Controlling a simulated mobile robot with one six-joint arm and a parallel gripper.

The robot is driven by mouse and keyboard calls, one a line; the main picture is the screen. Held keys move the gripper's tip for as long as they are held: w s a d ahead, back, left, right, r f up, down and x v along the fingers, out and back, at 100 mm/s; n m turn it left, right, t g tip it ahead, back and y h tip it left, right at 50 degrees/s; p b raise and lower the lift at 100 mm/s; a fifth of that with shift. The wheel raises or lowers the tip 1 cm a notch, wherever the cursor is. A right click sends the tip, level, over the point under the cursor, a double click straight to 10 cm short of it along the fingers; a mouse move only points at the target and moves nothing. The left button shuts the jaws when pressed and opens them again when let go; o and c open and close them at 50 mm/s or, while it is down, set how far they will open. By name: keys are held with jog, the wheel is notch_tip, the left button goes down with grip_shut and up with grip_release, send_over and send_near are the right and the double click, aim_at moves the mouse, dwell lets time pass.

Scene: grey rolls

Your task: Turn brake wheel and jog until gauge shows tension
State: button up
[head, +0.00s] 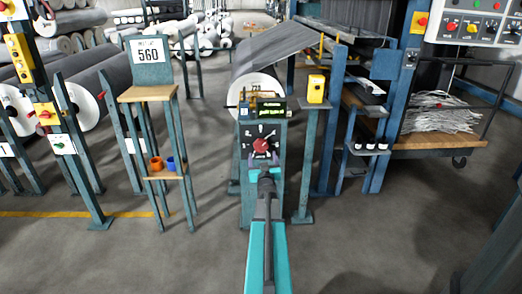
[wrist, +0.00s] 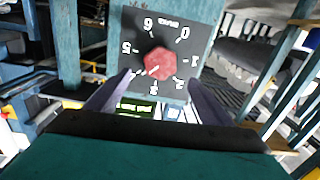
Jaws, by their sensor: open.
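The brake wheel is a red knob (head: 262,146) on a dark numbered dial plate (head: 250,134), fixed to a blue-green post. In the wrist view the red knob (wrist: 158,64) sits among upside-down numerals, with a white mark at its lower left edge. My gripper (head: 265,172) is open in front of the dial. In the wrist view its fingers (wrist: 160,84) spread to either side below the knob, and nothing is held. A dark display with green text (head: 272,108) sits above the dial; its text is too small to read. A yellow button box (head: 316,89) stands to the right.
A grey roll with a white end (head: 258,88) is behind the post, its sheet running up to the right. A cart of shredded strips (head: 440,118) is at right. Floor in front is clear.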

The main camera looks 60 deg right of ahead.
aim_at(261, 146)
jog(key=shift+b+x, duration=0.5)
jog(key=shift+x, duration=3.7)
jog(key=c, duration=1.1)
